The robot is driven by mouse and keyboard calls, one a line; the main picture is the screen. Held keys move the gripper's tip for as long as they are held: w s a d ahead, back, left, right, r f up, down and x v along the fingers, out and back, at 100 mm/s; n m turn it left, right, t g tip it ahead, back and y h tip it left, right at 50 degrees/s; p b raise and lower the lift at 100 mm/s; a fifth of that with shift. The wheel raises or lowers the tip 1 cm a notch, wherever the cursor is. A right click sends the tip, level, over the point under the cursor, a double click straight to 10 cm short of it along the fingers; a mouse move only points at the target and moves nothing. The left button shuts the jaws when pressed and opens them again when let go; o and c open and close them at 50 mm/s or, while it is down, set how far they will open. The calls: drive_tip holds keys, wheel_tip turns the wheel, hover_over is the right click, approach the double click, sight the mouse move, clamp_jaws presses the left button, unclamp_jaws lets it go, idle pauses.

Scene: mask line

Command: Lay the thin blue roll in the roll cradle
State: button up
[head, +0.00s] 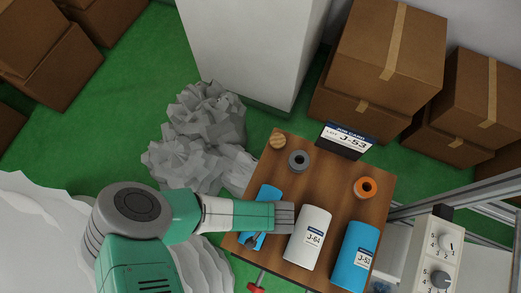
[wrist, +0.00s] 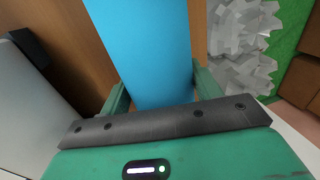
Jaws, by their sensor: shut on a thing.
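The thin blue roll (head: 269,193) is at the left side of the brown table in the head view, partly hidden under my arm. In the wrist view the blue roll (wrist: 152,45) runs up the picture from between my jaws. My gripper (wrist: 160,88) is shut on it, with a green finger on each side. I cannot tell whether the roll rests on the table or is just above it. I cannot make out the roll cradle in either view.
On the table (head: 318,167) lie a white roll (head: 309,230) and a wider blue roll (head: 353,262). A grey ring (head: 298,160), an orange ring (head: 366,187), a wooden disc (head: 278,141) and a sign card (head: 345,141) stand behind. A dial box (head: 433,255) is at the right.

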drive_tip(key=shift+f, duration=0.1)
drive_tip(key=o, duration=1.1)
drive_tip(key=p+v, duration=0.1)
drive_tip(key=v, duration=0.7)
drive_tip(key=shift+f, duration=0.1)
